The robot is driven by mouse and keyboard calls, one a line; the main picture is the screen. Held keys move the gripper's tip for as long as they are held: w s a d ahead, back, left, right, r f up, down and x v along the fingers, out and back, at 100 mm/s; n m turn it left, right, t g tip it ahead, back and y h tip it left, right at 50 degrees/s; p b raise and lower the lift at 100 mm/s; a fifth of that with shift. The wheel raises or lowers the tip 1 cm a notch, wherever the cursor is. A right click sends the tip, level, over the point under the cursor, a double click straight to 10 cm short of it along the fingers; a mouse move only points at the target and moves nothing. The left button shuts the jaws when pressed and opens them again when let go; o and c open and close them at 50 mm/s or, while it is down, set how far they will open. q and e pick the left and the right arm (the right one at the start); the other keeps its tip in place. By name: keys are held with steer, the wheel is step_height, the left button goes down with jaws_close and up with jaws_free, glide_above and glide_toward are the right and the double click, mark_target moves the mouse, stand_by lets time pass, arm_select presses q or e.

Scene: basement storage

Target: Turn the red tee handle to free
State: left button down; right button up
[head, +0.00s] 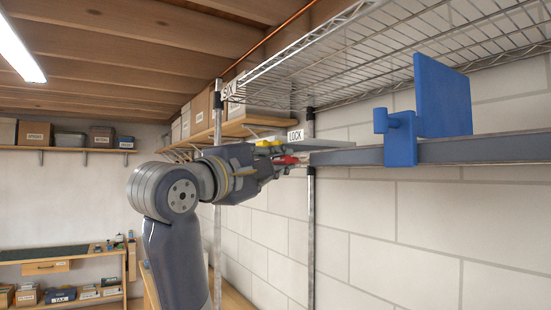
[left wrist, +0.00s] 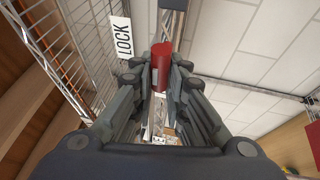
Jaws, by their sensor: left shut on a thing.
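The red tee handle (head: 288,160) shows as a small red piece at the tip of my left gripper (head: 281,165) in the head view. In the left wrist view the red handle (left wrist: 161,60) stands between the fingertips of my left gripper (left wrist: 161,78), which is shut on it. My right gripper is in neither view.
A grey rail (head: 490,149) runs right from near the handle. A blue bracket with an upright plate (head: 443,97) sits on it. A wire shelf (head: 400,50) hangs above, close to a block wall (head: 360,220). Boxes (head: 200,110) stand on a wooden shelf behind my arm.

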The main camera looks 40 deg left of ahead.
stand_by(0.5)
arm_select(q)
steer(key=c, duration=1.6)
jaws_free()
steer(key=s, duration=0.4)
steer(key=s+f, duration=0.1)
steer(key=s, duration=0.3)
steer(key=s+f, duration=0.1)
steer(key=s, duration=0.2)
steer(key=shift+s+f, duration=0.1)
steer(key=shift+s, duration=0.3)
steer(key=shift+d, duration=0.15)
